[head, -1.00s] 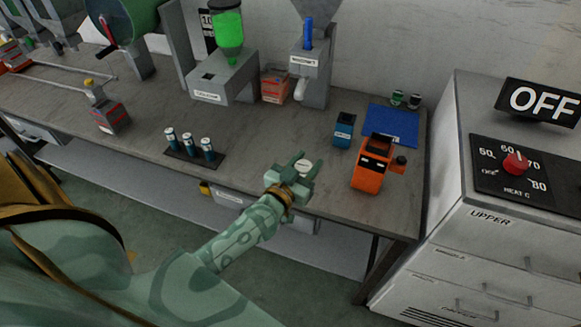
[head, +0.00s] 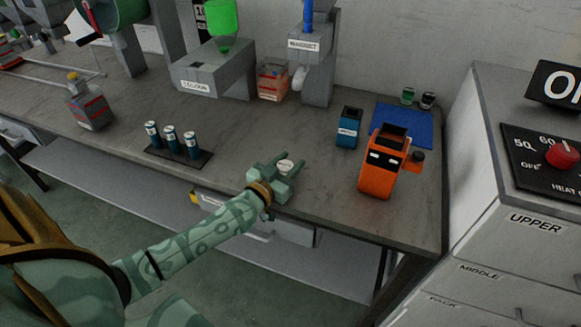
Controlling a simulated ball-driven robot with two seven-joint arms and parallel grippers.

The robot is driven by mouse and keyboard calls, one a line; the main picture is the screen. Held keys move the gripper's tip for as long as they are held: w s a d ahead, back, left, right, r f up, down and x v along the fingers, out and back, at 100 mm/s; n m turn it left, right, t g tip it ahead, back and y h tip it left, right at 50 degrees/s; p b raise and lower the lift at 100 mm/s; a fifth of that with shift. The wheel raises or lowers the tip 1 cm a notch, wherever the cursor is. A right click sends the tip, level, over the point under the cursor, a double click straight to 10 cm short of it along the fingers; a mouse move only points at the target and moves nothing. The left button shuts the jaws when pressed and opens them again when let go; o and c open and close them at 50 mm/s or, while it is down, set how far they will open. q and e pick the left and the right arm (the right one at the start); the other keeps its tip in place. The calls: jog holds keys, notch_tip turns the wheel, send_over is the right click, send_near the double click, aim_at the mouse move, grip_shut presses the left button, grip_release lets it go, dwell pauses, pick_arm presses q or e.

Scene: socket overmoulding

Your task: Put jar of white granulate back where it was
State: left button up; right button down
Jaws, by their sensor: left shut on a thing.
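My left gripper (head: 288,170) is over the front part of the grey bench, between the rack of small bottles and the orange machine. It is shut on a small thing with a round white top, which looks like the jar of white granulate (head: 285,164). The fingers and hand hide most of the jar's body. I cannot tell whether its base touches the bench. My right gripper is not in view.
A dark rack with three blue bottles (head: 171,139) stands left of the gripper. The orange machine (head: 383,170), a blue container (head: 348,128) and a blue mat (head: 405,122) are to the right. Bench (head: 240,132) between is clear.

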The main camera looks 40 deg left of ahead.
pick_arm(q)
jog(key=shift+s+r, duration=0.1)
jog(key=shift+f, duration=0.2)
jog(key=o, duration=1)
jog(key=shift+c, duration=0.2)
jog(key=shift+r, duration=0.1)
jog(key=shift+r, duration=0.15)
jog(key=s+p, duration=0.2)
jog(key=s, duration=1)
